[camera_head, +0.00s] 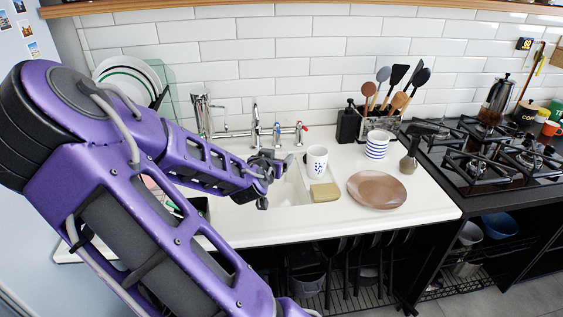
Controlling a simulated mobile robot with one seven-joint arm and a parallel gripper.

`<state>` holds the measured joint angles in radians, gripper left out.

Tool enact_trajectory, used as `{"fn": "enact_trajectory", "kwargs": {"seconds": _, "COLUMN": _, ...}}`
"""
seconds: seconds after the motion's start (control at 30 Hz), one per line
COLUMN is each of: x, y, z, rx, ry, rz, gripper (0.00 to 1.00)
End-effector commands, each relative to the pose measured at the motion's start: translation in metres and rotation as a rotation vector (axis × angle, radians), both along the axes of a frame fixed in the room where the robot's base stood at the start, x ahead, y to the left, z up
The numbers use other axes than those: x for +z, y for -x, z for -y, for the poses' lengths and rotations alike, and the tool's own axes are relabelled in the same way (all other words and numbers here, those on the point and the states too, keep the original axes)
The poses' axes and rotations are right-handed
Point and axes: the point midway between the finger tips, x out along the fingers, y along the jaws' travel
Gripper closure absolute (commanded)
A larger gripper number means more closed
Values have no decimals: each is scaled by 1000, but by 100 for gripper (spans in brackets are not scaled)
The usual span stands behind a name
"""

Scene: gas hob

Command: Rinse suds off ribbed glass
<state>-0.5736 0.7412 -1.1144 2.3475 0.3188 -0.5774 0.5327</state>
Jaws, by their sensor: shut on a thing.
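My gripper (272,167) is over the white sink basin (290,188), below and in front of the taps (277,131). It is shut on a small, pale grey, shiny thing (289,160) that looks like the ribbed glass. The glass is small here and partly hidden by the gripper. Its ribs and any suds on it cannot be made out. I cannot tell whether water is running. My purple arm hides the left part of the sink.
A patterned white mug (316,161) and a tan sponge (325,193) are close to the right of the gripper. A brown plate (377,189), striped bowls (377,145) and a black dispenser (348,123) stand farther right. White plates (130,80) are racked at the left.

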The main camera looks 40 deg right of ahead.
Motion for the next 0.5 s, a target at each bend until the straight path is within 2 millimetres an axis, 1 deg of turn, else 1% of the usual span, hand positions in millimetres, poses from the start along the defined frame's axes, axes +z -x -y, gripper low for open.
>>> {"fn": "enact_trajectory", "kwargs": {"seconds": 0.03, "x": -2, "y": -6, "z": 1, "rx": 1, "ry": 3, "rz": 1, "gripper": 89}}
{"fn": "enact_trajectory", "kwargs": {"seconds": 0.5, "x": -11, "y": -51, "z": 6, "rx": 0, "ry": 2, "rz": 1, "gripper": 89}}
